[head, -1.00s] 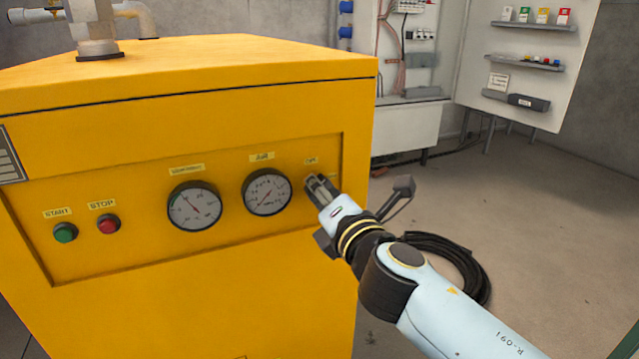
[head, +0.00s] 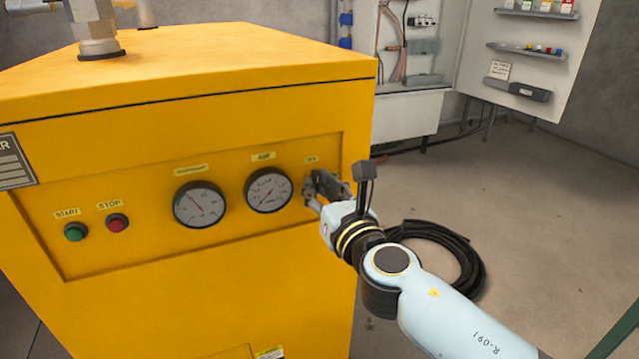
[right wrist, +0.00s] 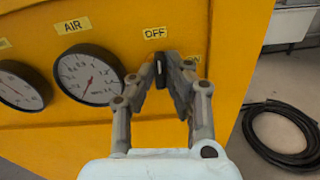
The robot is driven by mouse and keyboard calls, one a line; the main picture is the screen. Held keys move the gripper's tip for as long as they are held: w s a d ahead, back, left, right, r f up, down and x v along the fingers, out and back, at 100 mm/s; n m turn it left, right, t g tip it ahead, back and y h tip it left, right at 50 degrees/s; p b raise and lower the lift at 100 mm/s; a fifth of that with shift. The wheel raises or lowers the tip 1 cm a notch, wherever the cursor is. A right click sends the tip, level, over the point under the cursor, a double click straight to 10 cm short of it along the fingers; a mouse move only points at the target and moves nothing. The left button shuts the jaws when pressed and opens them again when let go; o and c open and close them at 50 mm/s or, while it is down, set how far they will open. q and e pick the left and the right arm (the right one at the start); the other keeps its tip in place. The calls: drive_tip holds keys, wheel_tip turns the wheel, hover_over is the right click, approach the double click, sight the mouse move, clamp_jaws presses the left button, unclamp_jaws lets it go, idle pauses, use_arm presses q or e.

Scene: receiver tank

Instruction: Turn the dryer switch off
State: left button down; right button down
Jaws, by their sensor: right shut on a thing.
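The dryer switch (right wrist: 159,62) is a small black knob on the yellow front panel, just under a label reading OFF (right wrist: 155,33). In the right wrist view its bar looks near upright. My right gripper (right wrist: 162,78) is shut on this knob, with one fingertip on each side. In the head view the right gripper (head: 313,190) is at the right end of the panel and hides most of the switch. My left gripper is not in view.
Left of the switch are two round gauges, the nearer marked AIR (head: 268,190). Further left are a green START button (head: 75,232) and a red STOP button (head: 117,223). A coiled black hose (head: 450,255) lies on the floor at right.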

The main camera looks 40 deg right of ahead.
drive_tip(key=shift+f+n, duration=0.1)
drive_tip(key=shift+n, duration=0.6)
drive_tip(key=c, duration=1.4)
unclamp_jaws()
drive_tip(key=shift+o, duration=0.2)
drive_tip(key=v, duration=1.2)
drive_tip(key=shift+w, duration=0.1)
